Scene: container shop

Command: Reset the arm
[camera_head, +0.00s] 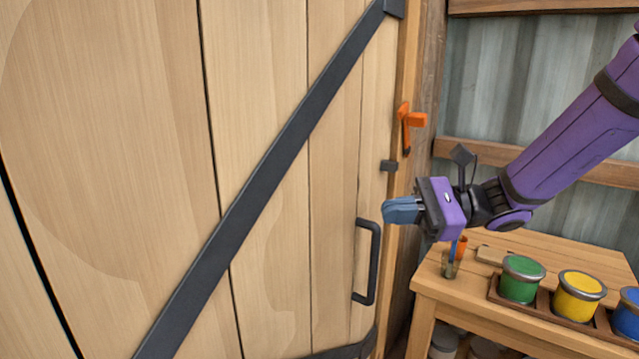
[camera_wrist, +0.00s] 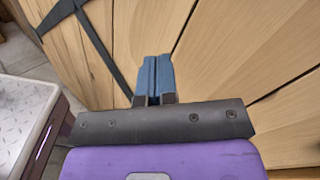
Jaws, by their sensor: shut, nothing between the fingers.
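My purple arm reaches in from the right in the head view. My gripper (camera_head: 402,210) has blue fingers and is shut and empty. It is held in the air in front of the right side of the wooden door (camera_head: 270,180), above and to the right of the dark door handle (camera_head: 374,262). In the wrist view the blue fingers (camera_wrist: 154,78) lie together, pointing toward the door boards (camera_wrist: 230,50). Whether the fingertips touch anything cannot be told for certain; they look free.
A wooden table (camera_head: 450,285) at lower right bears green (camera_head: 522,280), yellow (camera_head: 578,296) and blue (camera_head: 627,315) paint cans in a tray, and a small jar (camera_head: 450,265). An orange latch (camera_head: 408,122) is on the door frame. A metal-topped surface (camera_wrist: 25,115) shows in the wrist view.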

